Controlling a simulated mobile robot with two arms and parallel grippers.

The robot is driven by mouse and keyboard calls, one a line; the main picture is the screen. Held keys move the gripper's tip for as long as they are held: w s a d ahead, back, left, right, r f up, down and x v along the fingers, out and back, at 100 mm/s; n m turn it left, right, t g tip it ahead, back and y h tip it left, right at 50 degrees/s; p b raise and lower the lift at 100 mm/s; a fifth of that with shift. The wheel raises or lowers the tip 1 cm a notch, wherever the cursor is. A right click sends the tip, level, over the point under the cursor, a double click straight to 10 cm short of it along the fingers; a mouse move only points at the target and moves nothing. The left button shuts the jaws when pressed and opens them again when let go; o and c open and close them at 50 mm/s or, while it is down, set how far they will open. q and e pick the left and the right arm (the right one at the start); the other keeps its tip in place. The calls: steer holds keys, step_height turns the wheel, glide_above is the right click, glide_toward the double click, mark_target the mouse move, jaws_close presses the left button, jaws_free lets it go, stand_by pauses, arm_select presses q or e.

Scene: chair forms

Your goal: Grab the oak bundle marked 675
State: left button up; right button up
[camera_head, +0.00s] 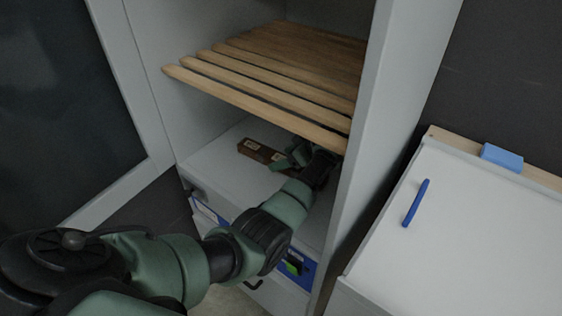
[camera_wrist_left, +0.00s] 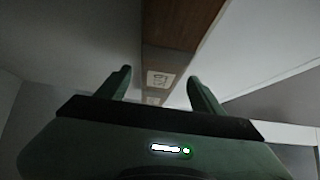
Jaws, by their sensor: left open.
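A brown wooden bundle (camera_head: 262,152) with a pale label lies on the cabinet's lower surface, under the slatted shelf. My left gripper (camera_head: 300,158) is at its right end and hides part of it. In the left wrist view the bundle (camera_wrist_left: 182,35) runs away from the top edge, with pale labels on it too small to read. My left gripper (camera_wrist_left: 159,79) is open there, one finger on each side of the bundle's line. I cannot tell whether the fingers touch it. My right gripper is not in view.
The slatted wooden shelf (camera_head: 270,82) hangs just above my left gripper. The cabinet's right side wall (camera_head: 385,130) is close to it. An open door (camera_head: 125,90) stands at left. A white board (camera_head: 465,235) with a blue marker (camera_head: 416,203) is at right.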

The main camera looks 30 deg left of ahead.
arm_select(q)
steer(key=shift+x, duration=1.05)
jaws_close()
steer(key=shift+w+r, duration=0.1)
steer(key=shift+r, duration=0.05)
